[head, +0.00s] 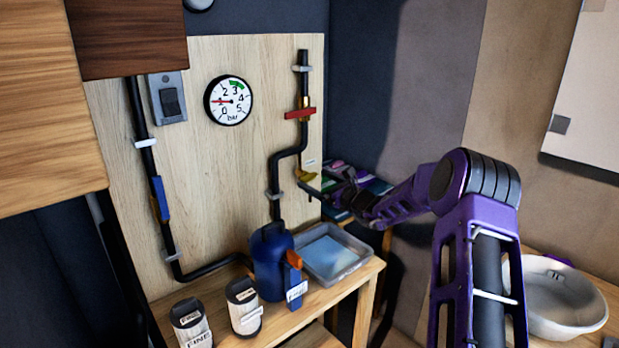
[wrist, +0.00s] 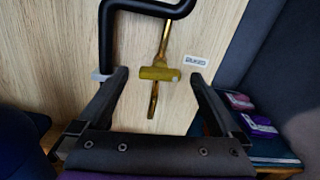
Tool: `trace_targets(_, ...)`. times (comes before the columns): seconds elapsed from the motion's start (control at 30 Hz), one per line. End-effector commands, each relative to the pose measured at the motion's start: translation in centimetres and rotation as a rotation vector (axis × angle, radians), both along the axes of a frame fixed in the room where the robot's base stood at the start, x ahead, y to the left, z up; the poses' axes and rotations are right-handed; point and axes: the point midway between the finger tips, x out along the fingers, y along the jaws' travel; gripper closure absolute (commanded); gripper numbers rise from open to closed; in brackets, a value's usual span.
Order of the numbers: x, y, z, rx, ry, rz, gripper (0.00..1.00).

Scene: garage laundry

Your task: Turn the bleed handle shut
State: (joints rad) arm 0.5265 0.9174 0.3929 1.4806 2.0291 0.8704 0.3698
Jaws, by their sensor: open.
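The bleed handle (head: 306,175) is a small yellow lever low on the right of the wooden board, beside the black pipe. In the wrist view the yellow handle (wrist: 158,73) lies crosswise over a thin brass stem, left of and below a small white label reading like "BLEED" (wrist: 196,61). My gripper (head: 320,190) is at the board's lower right, close to the handle. In the wrist view my gripper's fingers (wrist: 157,78) are spread on either side of the handle, with gaps and nothing held. Contact or exact depth cannot be told.
A red handle (head: 300,113) sits higher on the black pipe, and a blue handle (head: 160,198) on the left pipe. A gauge (head: 228,100) reads low. Below, a blue canister (head: 271,262), grey tray (head: 345,264) and two labelled jars stand on the wooden bench (head: 285,328).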

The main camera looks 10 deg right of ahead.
Motion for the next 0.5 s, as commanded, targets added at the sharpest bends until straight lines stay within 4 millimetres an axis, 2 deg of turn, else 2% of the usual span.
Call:
trace_targets(0.2, 2.4, 1.4, 0.0, 0.0, -0.001, 0.001, 0.0)
trace_targets(0.5, 3.1, 1.8, 0.0, 0.0, 0.0, 0.0, 0.0)
